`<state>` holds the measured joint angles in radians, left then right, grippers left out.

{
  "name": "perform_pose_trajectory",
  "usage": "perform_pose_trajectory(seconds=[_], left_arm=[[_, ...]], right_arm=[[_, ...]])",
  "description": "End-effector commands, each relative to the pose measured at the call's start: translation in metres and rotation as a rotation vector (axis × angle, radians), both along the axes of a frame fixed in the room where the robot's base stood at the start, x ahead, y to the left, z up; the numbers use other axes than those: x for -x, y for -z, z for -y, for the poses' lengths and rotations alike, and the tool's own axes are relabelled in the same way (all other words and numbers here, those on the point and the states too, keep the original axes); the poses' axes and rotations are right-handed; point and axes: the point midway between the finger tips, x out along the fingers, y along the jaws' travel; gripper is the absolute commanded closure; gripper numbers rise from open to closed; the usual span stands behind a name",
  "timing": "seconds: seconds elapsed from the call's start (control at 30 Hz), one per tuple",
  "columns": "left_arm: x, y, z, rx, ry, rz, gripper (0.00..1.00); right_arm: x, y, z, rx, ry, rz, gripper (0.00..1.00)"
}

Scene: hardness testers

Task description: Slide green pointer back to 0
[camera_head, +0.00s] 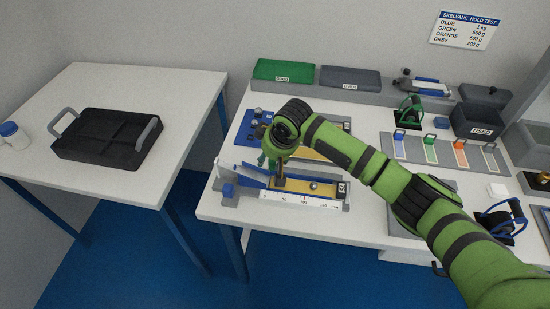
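The nearer hardness tester has a white scale strip (302,199) along its front and a yellow track (305,185) behind the strip. A blue sloping bar (250,171) and a blue block (228,190) are at its left end. My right gripper (279,180) points down over the left-middle of this tester, close to the track. Its fingers are small and partly hidden by my wrist, so I cannot tell whether they are open or shut. I cannot make out the green pointer; it may be hidden by the gripper. My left gripper is not in view.
A second blue tester (258,123) stands just behind, partly covered by my arm. Green (284,70) and grey (350,77) cases lie at the back. Coloured weight slots (430,150) and a dark bin (476,121) are at right. A black tray (105,140) sits on the left table.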

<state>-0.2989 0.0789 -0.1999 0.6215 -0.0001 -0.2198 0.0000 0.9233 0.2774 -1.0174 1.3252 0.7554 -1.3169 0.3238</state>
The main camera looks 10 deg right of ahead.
Motion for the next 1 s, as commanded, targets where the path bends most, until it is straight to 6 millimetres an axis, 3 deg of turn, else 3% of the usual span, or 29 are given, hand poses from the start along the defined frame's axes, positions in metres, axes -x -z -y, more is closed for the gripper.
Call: perform_pose_trajectory(seconds=[0.37,0.8,1.0], left_arm=[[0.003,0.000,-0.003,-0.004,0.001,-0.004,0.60],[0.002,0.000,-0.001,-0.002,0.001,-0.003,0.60],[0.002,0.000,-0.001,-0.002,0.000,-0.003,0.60]], right_arm=[[0.004,0.000,0.002,0.004,-0.002,-0.009,0.56],[0.022,-0.059,0.013,0.000,0.001,0.000,0.56],[0.027,-0.072,0.015,0.000,0.000,0.000,0.56]])
